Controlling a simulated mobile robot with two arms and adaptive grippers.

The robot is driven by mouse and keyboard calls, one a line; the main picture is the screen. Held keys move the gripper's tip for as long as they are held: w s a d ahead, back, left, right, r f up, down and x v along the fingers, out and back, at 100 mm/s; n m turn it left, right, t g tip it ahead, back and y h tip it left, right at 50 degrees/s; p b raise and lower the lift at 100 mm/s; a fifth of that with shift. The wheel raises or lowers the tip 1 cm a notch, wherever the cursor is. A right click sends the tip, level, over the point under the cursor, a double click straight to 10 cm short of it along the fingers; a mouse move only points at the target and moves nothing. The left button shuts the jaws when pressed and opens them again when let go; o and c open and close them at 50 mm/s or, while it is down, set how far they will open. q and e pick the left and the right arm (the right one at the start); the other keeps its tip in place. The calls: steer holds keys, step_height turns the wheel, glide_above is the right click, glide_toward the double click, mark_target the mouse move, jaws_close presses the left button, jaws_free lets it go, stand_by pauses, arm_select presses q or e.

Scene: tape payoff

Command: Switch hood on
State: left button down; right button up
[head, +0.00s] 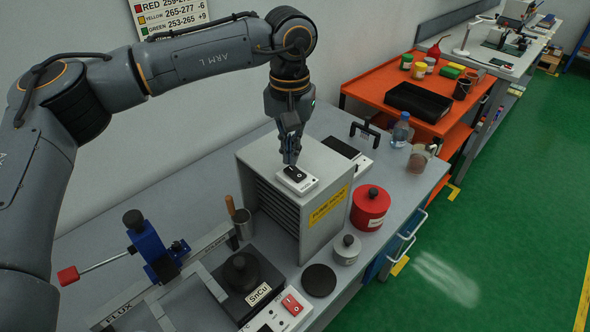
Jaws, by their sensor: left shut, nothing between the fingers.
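The fume hood (322,205) is a grey box with louvred slots on its front and a yellow label on its side. A white switch box with a black rocker (295,174) sits on its top. My left gripper (290,161) points straight down with its fingers shut and empty, right at the rocker's far edge. I cannot tell whether the fingertips touch it. The rocker's on or off position is too small to read. My right gripper is not in view.
A red pot (370,205), a small grey pot (346,249) and a black disc (319,280) stand beside the hood. A solder pot (241,272) and a white box with a red switch (291,304) are in front. An orange cart (385,76) stands behind.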

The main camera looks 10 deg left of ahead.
mark_target(291, 168)
arm_select(q)
steer(key=shift+f+b, duration=0.75)
steer(key=shift+f, duration=0.25)
stand_by(0.3)
steer(key=shift+r, duration=0.15)
steer(key=shift+r+p, duration=2.25)
steer(key=shift+r, duration=1.15)
